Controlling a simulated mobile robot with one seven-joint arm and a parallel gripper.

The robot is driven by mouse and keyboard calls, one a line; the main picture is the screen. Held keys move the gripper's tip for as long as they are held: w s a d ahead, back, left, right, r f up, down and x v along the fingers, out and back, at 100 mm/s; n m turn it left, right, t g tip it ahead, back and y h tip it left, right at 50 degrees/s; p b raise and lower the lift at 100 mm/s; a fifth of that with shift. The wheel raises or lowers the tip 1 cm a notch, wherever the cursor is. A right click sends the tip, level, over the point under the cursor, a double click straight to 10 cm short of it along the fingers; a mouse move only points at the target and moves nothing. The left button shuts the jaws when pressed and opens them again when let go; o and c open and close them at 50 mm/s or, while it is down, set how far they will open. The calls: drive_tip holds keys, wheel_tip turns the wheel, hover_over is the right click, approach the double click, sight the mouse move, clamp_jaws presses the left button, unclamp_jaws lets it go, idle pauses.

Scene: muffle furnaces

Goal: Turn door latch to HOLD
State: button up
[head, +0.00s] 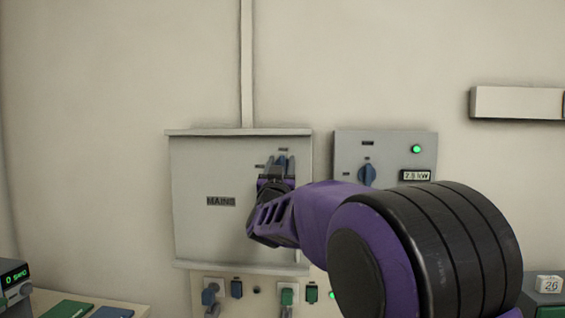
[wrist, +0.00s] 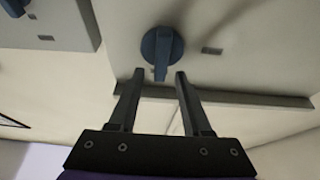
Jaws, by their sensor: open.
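The door latch is a blue rotary knob with a bar handle on the grey MAINS cabinet (head: 205,235). In the head view the knob (head: 281,160) is mostly hidden behind my gripper (head: 279,166). In the wrist view the latch (wrist: 160,45) shows a round base and a handle pointing toward my gripper (wrist: 159,76). My gripper is open and empty, its two fingers either side of the handle's tip in that picture. I cannot tell whether they touch it. Small dark labels (head: 259,166) sit beside the knob, too small to read.
A second grey panel (head: 386,140) to the right has a blue knob (head: 367,174), a green lamp (head: 416,149) and a "2.5 kW" label (head: 415,176). Plugs and sockets (head: 236,289) line the wall below the cabinet. A conduit (head: 247,65) runs above it.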

drive_tip(key=shift+w, duration=0.15)
drive_tip(key=shift+c, duration=0.3)
clamp_jaws()
drive_tip(key=shift+n+y, duration=0.4)
drive_tip(key=shift+n, duration=0.2)
drive_tip(key=n+y, duration=0.1)
drive_tip(key=n, duration=0.1)
drive_tip(key=n+y+b, duration=0.1)
drive_tip(key=n, duration=0.1)
drive_tip(key=n+y, duration=0.1)
drive_tip(key=n, duration=0.1)
drive_tip(key=shift+a+n+g+b, duration=0.3)
drive_tip(key=shift+a+n, duration=0.05)
drive_tip(key=shift+n, duration=0.05)
drive_tip(key=shift+a+f+n+g+y, duration=0.2)
drive_tip(key=shift+n+g+y, duration=0.45)
drive_tip(key=shift+n, duration=1.7)
drive_tip(key=shift+a+f+n+g+y, duration=0.1)
drive_tip(key=shift+f+n+g+y, duration=0.55)
drive_tip(key=shift+n, duration=1.75)
drive_tip(key=shift+a+r+n+g+y, duration=0.25)
drive_tip(key=shift+n+g, duration=0.75)
drive_tip(key=shift+n, duration=1.35)
drive_tip(key=shift+d+f, duration=0.1)
drive_tip(key=shift+f, duration=0.1)
drive_tip(key=shift+o, duration=0.3)
unclamp_jaws()
